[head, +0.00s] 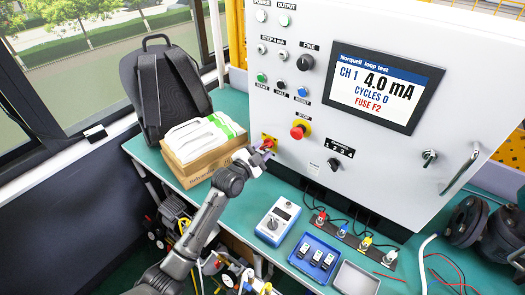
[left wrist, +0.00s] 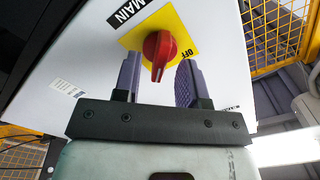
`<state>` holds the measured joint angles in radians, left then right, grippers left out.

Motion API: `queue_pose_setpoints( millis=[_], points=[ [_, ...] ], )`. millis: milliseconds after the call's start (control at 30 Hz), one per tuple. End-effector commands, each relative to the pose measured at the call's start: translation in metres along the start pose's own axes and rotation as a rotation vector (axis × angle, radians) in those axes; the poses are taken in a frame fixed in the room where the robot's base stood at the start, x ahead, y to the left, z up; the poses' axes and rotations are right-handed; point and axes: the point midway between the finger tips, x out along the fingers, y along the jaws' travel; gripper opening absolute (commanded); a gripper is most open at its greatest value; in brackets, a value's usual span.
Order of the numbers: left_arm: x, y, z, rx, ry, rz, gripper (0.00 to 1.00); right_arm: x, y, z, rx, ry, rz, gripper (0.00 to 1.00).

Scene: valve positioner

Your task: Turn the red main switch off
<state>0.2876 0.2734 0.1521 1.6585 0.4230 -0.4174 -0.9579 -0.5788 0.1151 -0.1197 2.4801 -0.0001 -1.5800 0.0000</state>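The red main switch (left wrist: 157,50) is a round knob with a raised grip on a yellow plate (left wrist: 182,23). A black MAIN label and the word OFF show beside it in the left wrist view. In the head view the switch (head: 268,142) is at the lower left of the white cabinet front, partly hidden by my gripper. My left gripper (left wrist: 158,80) is open, with one purple finger on each side of the knob's lower end and a gap visible on both sides. It also shows in the head view (head: 263,151). My right gripper is out of view.
A red stop button (head: 300,130) sits right of the switch on the cabinet (head: 340,30). A cardboard box (head: 190,172) with white bags and a backpack (head: 163,90) stand left of my arm. A blue meter (head: 277,222) and blue tray (head: 313,258) lie on the green bench.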

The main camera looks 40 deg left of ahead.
Motion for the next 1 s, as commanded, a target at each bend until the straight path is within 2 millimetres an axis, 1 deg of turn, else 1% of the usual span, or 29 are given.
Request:
queue_pose_setpoints(
  millis=[133, 433, 467, 833, 1000],
  points=[
    [0.0057, 0.0004, 0.0, -0.001, 0.0, 0.001, 0.38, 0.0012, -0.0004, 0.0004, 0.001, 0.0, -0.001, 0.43],
    [0.0065, 0.0001, -0.0003, 0.0, 0.0, 0.0, 0.38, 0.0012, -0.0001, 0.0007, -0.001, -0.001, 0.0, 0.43],
    [0.0065, 0.0001, -0.0003, 0.0, 0.0, 0.0, 0.36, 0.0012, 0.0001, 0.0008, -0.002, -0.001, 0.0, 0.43],
    [0.0064, 0.0, -0.0002, 0.0, 0.0, 0.0, 0.01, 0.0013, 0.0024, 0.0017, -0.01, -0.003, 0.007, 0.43],
    [0.0063, 0.0, -0.0002, 0.0, 0.0, 0.0, 0.0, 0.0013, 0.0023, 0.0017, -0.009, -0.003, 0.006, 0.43]
  ],
)
